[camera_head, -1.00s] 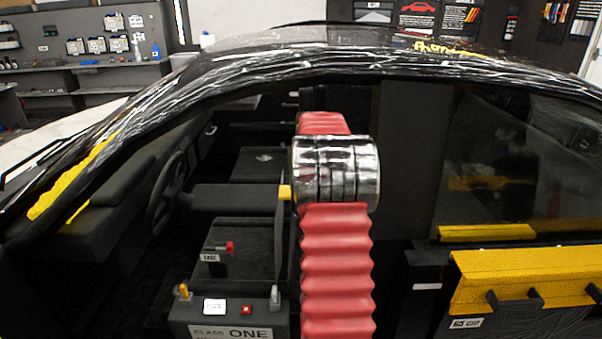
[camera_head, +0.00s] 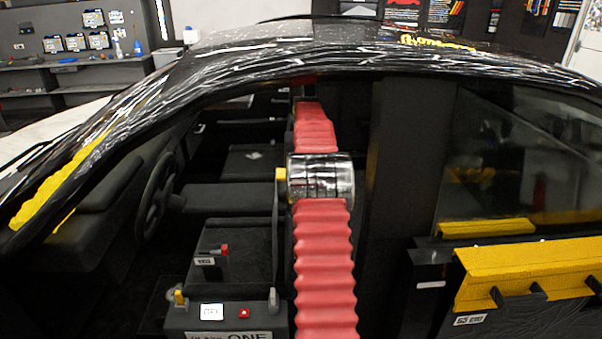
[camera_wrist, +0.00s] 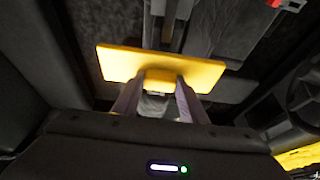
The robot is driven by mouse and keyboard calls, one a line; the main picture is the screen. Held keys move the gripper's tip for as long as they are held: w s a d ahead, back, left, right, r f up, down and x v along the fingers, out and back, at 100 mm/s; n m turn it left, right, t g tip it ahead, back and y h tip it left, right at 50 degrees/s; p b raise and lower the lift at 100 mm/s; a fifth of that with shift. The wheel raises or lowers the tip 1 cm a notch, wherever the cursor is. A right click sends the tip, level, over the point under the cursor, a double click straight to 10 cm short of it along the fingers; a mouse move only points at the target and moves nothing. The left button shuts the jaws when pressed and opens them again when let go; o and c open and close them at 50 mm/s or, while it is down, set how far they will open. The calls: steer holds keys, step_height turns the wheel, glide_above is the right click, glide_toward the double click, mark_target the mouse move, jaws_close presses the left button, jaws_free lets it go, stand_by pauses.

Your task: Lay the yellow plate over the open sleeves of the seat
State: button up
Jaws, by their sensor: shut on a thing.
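The yellow plate (camera_wrist: 160,67) is in my gripper (camera_wrist: 157,84), whose two fingers are shut on a block on the plate's near side. The plate is held clear in the air inside the car, its broad face showing in the wrist view. In the head view only a small yellow edge of the plate (camera_head: 281,174) shows left of my arm; my gripper is hidden there. Dark seat parts (camera_wrist: 238,35) lie beyond the plate in the wrist view, and a black seat cushion (camera_head: 228,197) shows in the head view. I cannot make out the open sleeves.
The car's roof edge (camera_head: 300,62) arches over the opening. The steering wheel (camera_head: 158,197) is at left, a console with levers (camera_head: 222,318) below. A dark pillar (camera_head: 398,150) and a yellow-covered door edge (camera_head: 530,270) with black hooks stand at right.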

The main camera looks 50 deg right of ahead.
steer(key=shift+w, duration=0.1)
steer(key=shift+w+d, duration=0.1)
steer(key=shift+d+f, duration=0.1)
steer(key=shift+f, duration=0.1)
step_height(320, 180, down, 2)
steer(key=shift+f, duration=0.45)
steer(key=shift+w, duration=0.15)
steer(key=shift+f, duration=0.1)
steer(key=o, duration=1.1)
